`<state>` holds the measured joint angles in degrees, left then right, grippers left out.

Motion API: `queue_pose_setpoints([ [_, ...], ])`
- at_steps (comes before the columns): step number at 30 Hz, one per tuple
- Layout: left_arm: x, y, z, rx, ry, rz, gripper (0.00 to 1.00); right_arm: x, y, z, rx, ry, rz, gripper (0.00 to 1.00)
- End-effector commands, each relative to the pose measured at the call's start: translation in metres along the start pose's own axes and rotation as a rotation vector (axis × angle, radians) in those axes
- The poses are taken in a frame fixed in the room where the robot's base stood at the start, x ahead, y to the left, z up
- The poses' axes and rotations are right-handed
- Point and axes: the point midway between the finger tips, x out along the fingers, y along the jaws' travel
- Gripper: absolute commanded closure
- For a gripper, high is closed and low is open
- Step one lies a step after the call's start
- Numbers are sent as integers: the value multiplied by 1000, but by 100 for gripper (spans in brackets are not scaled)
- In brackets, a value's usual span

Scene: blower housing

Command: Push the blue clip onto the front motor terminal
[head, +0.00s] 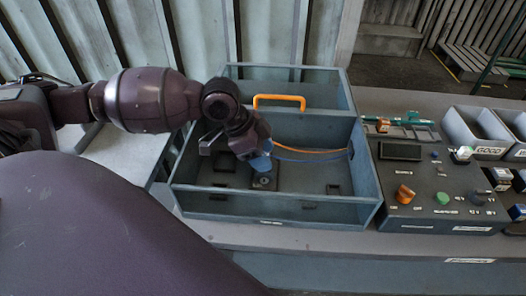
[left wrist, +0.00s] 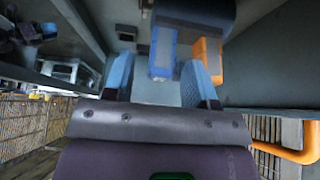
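The blue clip (left wrist: 162,52) shows in the left wrist view, upright against the dark motor (left wrist: 195,14). I cannot tell how far it sits on its terminal. An orange clip (left wrist: 208,60) is beside it, to the right, partly behind a finger. My left gripper (left wrist: 160,88) has its two blue-padded fingers spread apart, with the blue clip between and beyond them and a gap on both sides. In the head view my left gripper (head: 257,155) reaches down into the housing (head: 345,178), just above the motor (head: 264,182), and hides the terminals. My right gripper is out of view.
A blue and an orange wire (head: 318,153) run from the housing's right wall towards my gripper. The orange handle (head: 279,98) stands on the housing's inner wall. A control panel (head: 430,190) and grey bins (head: 473,130) stand to the right. The housing's front right floor is mostly clear.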

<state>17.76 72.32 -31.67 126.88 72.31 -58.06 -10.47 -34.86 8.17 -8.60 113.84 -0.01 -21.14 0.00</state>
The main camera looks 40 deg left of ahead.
Motion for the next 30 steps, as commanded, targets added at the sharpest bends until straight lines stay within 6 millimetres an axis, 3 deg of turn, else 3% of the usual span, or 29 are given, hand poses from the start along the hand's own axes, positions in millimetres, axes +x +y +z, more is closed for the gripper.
queue_pose_setpoints([
  [11,-6,0,0,0,0,-1,48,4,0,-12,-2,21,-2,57],
  [24,-76,0,0,0,-2,-3,48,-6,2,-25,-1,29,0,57],
  [30,-99,0,0,0,-1,-1,48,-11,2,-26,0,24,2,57],
])
